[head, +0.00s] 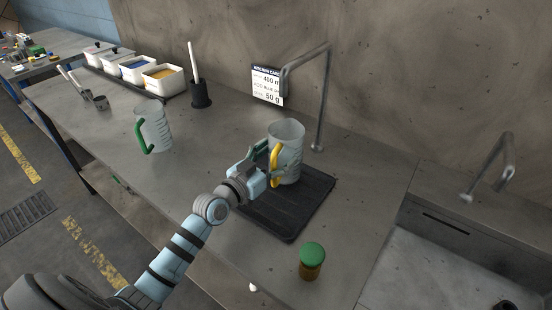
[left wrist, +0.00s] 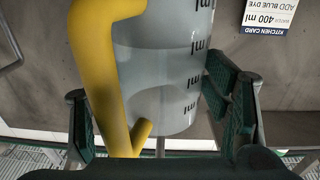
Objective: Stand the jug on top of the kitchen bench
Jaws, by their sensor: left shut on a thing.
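A clear jug with a yellow handle (head: 289,142) is upright over the black mat (head: 270,226) on the grey kitchen bench (head: 205,157). I cannot tell whether its base touches the mat. My left gripper (head: 262,163) is at the jug's handle side and shut on it. In the left wrist view the yellow handle (left wrist: 100,75) and the marked jug wall (left wrist: 160,75) fill the space between the fingers (left wrist: 158,125). A second clear jug with a green handle (head: 155,128) stands on the bench to the left. My right gripper is not in view.
A curved tap (head: 320,105) rises behind the mat. A green-lidded jar (head: 312,260) stands near the front edge. White tubs (head: 163,80), a dark holder (head: 201,95) and a small cup (head: 101,102) are at the back left. A sink (head: 430,265) is right.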

